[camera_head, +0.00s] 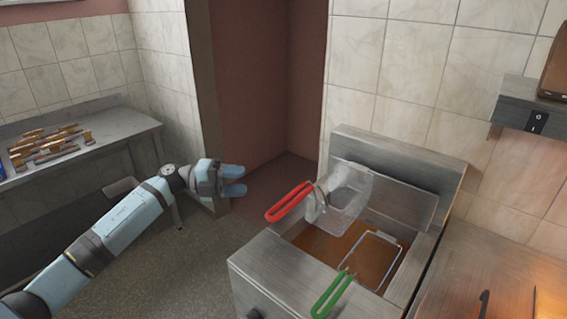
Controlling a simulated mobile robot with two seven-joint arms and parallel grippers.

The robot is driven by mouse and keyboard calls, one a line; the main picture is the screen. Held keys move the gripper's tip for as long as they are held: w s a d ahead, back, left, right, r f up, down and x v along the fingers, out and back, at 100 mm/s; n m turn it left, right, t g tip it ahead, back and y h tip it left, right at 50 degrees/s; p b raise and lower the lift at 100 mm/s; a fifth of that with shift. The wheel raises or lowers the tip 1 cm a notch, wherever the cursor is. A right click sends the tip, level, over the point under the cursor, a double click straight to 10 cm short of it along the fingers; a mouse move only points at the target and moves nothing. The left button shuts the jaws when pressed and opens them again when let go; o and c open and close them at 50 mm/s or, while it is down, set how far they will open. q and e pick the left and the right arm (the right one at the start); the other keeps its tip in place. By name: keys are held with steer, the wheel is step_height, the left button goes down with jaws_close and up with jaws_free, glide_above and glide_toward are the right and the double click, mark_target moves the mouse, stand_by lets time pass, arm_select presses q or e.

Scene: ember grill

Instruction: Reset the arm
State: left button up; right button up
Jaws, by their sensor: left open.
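My left arm reaches in from the lower left. My left gripper (238,180) is open and empty, with its two blue fingers pointing right. It hangs in the air to the left of the red-handled fryer basket and touches nothing that I can see. My right gripper does not show.
A steel fryer (285,275) stands at centre right. A basket with a red handle (289,202) sits raised at its back; one with a green handle (333,294) sits low in the brown oil. A steel table (120,130) with several utensils stands at left. Floor between is clear.

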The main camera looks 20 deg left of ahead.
arm_select(q)
steer(key=s+d+f+n+t+y+p, duration=0.2)
steer(key=s+d+f+n+t, duration=0.2)
steer(key=f+n+t, duration=0.3)
steer(key=s+d+f+n+t+y+p, duration=0.1)
steer(key=s+d+f+n+t+y, duration=0.3)
steer(key=n, duration=0.5)
steer(key=s+d+f+n+g+y+p, duration=0.1)
steer(key=s+f+n+y, duration=0.3)
steer(key=s, duration=0.7)
steer(key=s+d+f+n+g+y+p, duration=0.1)
steer(key=s+d+f+n+g+y, duration=0.2)
steer(key=s+f+n, duration=0.6)
step_height(320, 180, down, 4)
steer(key=s+g+y, duration=0.1)
steer(key=s, duration=0.1)
steer(key=shift+s+d+r+n+p, duration=0.2)
steer(key=shift+s+d+n+p, duration=0.1)
steer(key=shift+s+d, duration=0.1)
steer(key=shift+w+d, duration=0.1)
